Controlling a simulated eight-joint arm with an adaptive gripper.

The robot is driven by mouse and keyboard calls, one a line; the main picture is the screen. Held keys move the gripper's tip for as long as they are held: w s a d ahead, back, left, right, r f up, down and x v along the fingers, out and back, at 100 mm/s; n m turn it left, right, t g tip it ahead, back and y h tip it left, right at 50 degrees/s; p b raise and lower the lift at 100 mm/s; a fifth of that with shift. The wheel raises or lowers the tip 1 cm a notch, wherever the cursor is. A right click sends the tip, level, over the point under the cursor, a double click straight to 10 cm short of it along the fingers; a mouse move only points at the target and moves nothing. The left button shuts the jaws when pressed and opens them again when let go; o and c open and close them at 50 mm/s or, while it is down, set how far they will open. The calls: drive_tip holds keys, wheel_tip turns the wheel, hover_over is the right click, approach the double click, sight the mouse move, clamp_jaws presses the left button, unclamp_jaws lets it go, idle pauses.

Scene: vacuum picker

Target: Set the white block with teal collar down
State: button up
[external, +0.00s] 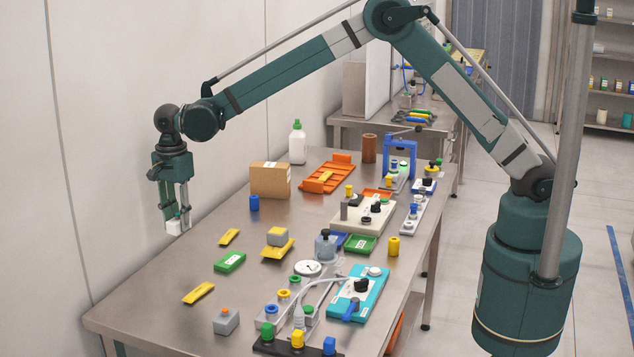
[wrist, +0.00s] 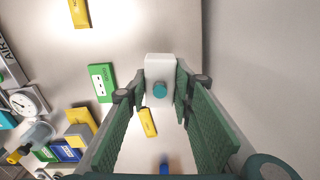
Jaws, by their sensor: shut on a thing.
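The white block with teal collar (wrist: 159,67) is held between the fingertips of my gripper (wrist: 158,92). The round teal part (wrist: 160,90) faces the wrist camera. In the external view the white block (external: 174,227) hangs below my gripper (external: 175,207), which points down at the left side of the steel table (external: 150,282). The block appears raised above the tabletop. In the wrist view it is over bare table, close to the table's edge. The pads hide part of the block's sides.
A blue cylinder (external: 254,203), a yellow piece (external: 229,237), a green block (external: 230,261) and a cardboard box (external: 270,180) stand nearest. Fixtures and small parts crowd the table's right half. The left strip is mostly clear, with a wall (external: 60,150) beyond it.

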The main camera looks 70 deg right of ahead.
drive_tip(key=shift+s, duration=0.1)
drive_tip(key=shift+s+a, duration=0.1)
drive_tip(key=shift+s, duration=0.5)
drive_tip(key=n, duration=0.2)
hover_over(262, 278)
drive_tip(key=shift+r, duration=0.15)
drive_tip(key=shift+f, duration=3.15)
drive_tip(key=shift+f, duration=0.1)
drive_tip(key=shift+f, duration=1.8)
drive_tip(key=shift+f+b, duration=0.15)
drive_tip(key=shift+b, duration=0.3)
